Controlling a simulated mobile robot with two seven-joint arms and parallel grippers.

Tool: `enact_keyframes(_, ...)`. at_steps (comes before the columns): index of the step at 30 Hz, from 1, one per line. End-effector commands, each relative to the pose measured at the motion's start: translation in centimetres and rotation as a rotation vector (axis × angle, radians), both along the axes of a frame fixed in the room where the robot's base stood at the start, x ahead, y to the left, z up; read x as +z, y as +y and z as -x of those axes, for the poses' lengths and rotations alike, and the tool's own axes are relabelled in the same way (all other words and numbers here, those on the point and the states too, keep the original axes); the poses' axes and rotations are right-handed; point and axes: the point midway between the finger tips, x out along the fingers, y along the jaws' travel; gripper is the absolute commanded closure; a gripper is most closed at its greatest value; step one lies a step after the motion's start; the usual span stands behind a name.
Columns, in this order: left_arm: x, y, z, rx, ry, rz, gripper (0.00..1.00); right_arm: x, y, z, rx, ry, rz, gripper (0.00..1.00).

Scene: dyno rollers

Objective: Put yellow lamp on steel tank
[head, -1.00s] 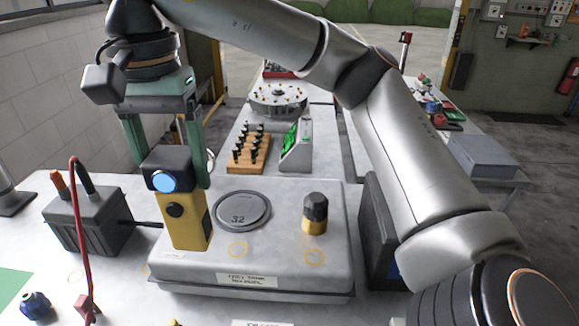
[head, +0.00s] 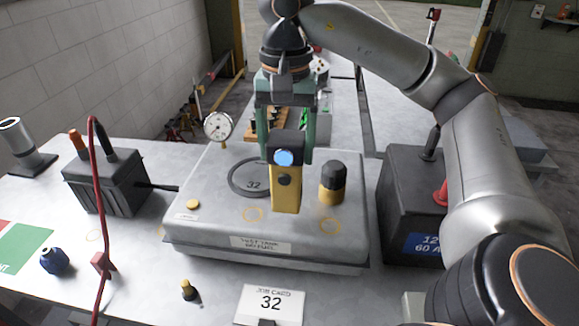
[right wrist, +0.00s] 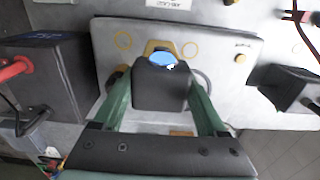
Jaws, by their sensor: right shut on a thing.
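The yellow lamp (head: 285,195) has a black head and a round blue lens. My right gripper (head: 286,155) is shut on the lamp's black head, one green finger at each side. The lamp is upright over the steel tank (head: 210,228), a grey box labelled as a test tank. I cannot tell whether its base touches the top. In the right wrist view the lamp's black head (right wrist: 160,88) sits between the fingers, above the tank top (right wrist: 225,48). My left gripper is out of view.
On the tank top are a dark ring (head: 238,190) marked 32, a black and yellow knob (head: 332,184), a gauge (head: 218,126) and a yellow cap (head: 193,204). A black battery (head: 408,200) stands right, a dark box (head: 105,184) left. A job card (head: 270,304) stands in front.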

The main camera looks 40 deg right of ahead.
Motion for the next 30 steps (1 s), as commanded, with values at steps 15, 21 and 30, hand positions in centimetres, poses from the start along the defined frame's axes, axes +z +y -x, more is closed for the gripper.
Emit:
enact_keyframes(15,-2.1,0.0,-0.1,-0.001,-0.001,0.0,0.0,-3.6,-0.5,0.1,-0.003,-0.001,-0.001,1.0)
enact_keyframes(21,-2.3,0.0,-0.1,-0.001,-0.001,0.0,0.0,-4.0,-0.5,0.1,-0.003,0.001,0.001,0.22)
enact_keyframes(30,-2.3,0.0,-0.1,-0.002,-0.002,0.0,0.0,-3.9,-0.5,0.1,-0.003,0.001,0.0,0.0)
